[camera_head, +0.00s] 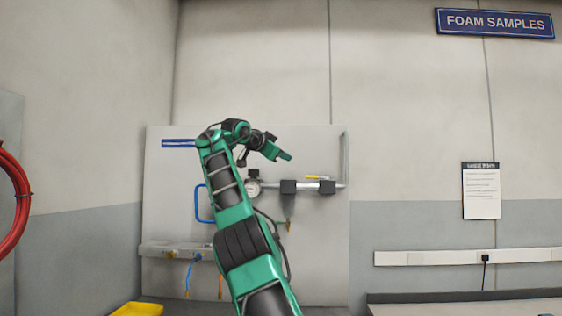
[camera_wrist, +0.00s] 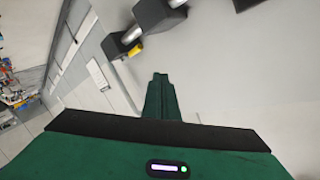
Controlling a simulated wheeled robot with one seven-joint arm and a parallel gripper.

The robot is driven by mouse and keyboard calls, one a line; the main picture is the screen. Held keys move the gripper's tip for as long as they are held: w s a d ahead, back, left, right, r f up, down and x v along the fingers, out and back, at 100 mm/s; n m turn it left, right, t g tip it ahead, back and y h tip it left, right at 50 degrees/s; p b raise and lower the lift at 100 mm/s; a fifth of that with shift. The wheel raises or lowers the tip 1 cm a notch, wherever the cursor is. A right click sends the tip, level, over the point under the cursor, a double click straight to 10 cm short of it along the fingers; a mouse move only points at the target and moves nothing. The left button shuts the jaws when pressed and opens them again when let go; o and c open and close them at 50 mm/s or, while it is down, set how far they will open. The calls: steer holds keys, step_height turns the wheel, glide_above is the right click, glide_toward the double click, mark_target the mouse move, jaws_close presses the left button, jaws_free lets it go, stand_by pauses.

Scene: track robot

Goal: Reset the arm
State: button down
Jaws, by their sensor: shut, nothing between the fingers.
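My green and black arm rises from the bottom of the head view and bends to the right near its top. My gripper (camera_head: 285,156) is at its end, in front of the pale wall panel (camera_head: 320,250). In the wrist view my gripper (camera_wrist: 160,80) shows as a narrow green pair of fingers pressed together, with nothing between them. It is apart from the pipe (camera_head: 328,187) with its black fittings, which lies below and to the right of it in the head view. The pipe also shows at the top of the wrist view (camera_wrist: 131,36).
A gauge (camera_head: 252,188) and a yellow valve handle (camera_head: 315,177) sit on the panel. A red hose (camera_head: 14,200) hangs at the left edge. A yellow object (camera_head: 138,309) is at the bottom left. A dark bench edge (camera_head: 460,297) is at the lower right.

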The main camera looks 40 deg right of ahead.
steer(key=shift+d, duration=0.1)
stand_by(0.5)
steer(key=s+d+f+n+g+y, duration=0.1)
steer(key=s+d+f+n+y, duration=0.2)
steer(key=s+f, duration=0.35)
steer(key=s+d+f+y, duration=0.2)
steer(key=s+d+f, duration=0.35)
steer(key=f, duration=0.25)
steer(key=s+a+f+n+y, duration=0.2)
steer(key=s+a+f, duration=0.15)
steer(key=f, duration=0.25)
steer(key=s+a+f+n+y, duration=0.2)
steer(key=s+f, duration=0.3)
steer(key=f, duration=0.2)
steer(key=s+a+f+n+g+y, duration=0.1)
steer(key=s+a+f+n+y, duration=0.2)
steer(key=s+a+f, duration=0.9)
steer(key=s+a+f+n+g+y, duration=0.1)
steer(key=s+a+f+n+y, duration=0.2)
steer(key=s+a+f, duration=0.9)
steer(key=a+f+n, duration=0.2)
steer(key=a, duration=0.3)
steer(key=shift+s+a+f+n+g, duration=0.25)
steer(key=shift+n+g, duration=0.05)
steer(key=shift+g, duration=0.1)
steer(key=shift+s, duration=0.1)
